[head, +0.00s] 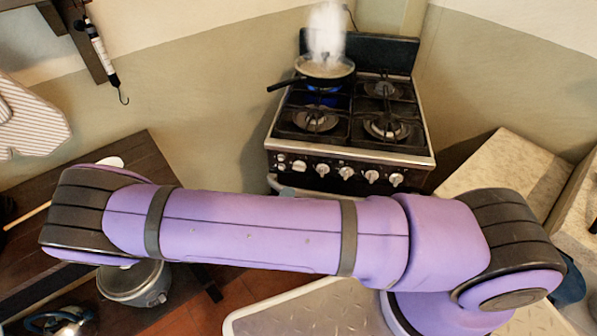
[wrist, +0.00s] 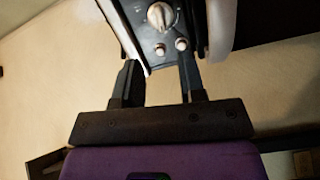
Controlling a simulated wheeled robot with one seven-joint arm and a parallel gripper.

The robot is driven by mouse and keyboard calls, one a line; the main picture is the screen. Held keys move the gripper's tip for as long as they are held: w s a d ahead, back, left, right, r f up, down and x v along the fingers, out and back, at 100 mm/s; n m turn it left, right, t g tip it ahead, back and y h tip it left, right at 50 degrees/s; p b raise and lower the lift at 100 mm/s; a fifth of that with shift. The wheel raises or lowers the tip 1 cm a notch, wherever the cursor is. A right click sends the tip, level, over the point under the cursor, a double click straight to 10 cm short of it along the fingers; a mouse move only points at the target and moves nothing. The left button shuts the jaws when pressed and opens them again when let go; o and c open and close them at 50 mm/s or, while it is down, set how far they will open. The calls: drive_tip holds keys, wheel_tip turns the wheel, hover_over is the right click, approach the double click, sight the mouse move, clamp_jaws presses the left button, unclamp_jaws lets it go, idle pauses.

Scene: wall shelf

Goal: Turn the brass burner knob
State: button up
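The stove (head: 350,155) stands against the back wall, with a row of several pale metallic knobs along its front panel. The leftmost large knob (head: 299,165) also shows in the wrist view (wrist: 160,15), with two small round buttons (wrist: 181,44) beside it. No knob looks clearly brass in colour. My gripper (wrist: 157,60) is open and empty, its two dark fingers spread apart and pointing toward the panel. The knob appears beyond the fingertips, not between them.
A steaming pan (head: 325,70) sits on the back left burner over a blue flame, its handle sticking out left. A pale stone counter (head: 505,170) stands right of the stove. A dark wooden table (head: 140,165) and a metal pot (head: 135,285) are at the left.

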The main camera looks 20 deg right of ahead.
sight(299, 170)
drive_tip(key=x, duration=1)
drive_tip(key=shift+w+d, duration=0.2)
drive_tip(key=shift+w, duration=0.1)
drive_tip(key=shift+c, duration=0.4)
